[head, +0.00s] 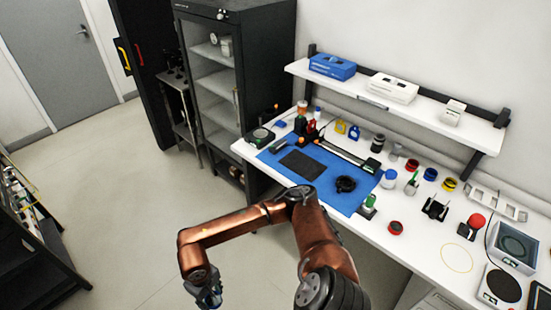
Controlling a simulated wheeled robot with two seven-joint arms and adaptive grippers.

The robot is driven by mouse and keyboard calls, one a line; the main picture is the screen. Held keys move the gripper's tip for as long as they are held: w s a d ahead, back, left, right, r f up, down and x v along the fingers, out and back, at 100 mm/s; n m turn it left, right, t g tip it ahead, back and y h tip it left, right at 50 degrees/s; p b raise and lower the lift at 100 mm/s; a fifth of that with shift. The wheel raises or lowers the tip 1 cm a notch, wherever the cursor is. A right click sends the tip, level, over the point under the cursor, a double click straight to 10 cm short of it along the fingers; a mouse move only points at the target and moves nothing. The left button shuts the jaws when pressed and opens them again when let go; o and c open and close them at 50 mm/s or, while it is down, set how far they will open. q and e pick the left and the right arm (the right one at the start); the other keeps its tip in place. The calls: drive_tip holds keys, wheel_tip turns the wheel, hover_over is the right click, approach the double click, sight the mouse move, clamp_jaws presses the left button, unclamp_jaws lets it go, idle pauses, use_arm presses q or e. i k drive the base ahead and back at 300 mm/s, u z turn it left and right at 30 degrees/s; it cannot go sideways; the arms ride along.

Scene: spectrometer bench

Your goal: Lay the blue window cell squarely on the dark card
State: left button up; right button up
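The blue window cell seems to be the small blue upright piece with an opening (354,132), beside a similar yellow piece (340,127) at the back of the bench. The dark card (303,164) looks like the black rectangle lying flat on the blue mat (284,146); nothing is seen on it. My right gripper (207,299) hangs over the floor at the lower middle, well away from the bench and cell. It is small and dark, and its finger opening is unclear. My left gripper is not in view.
A black ring-shaped object (345,184) and a long dark bar (345,152) are on the mat around the card. Jars, small tools and balances crowd the right part of the white bench (428,250). A shelf (400,110) overhangs the back.

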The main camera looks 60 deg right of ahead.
sight(303, 164)
drive_tip(key=z, duration=0.45)
drive_tip(key=i, duration=1.05)
drive_tip(key=z, duration=0.85)
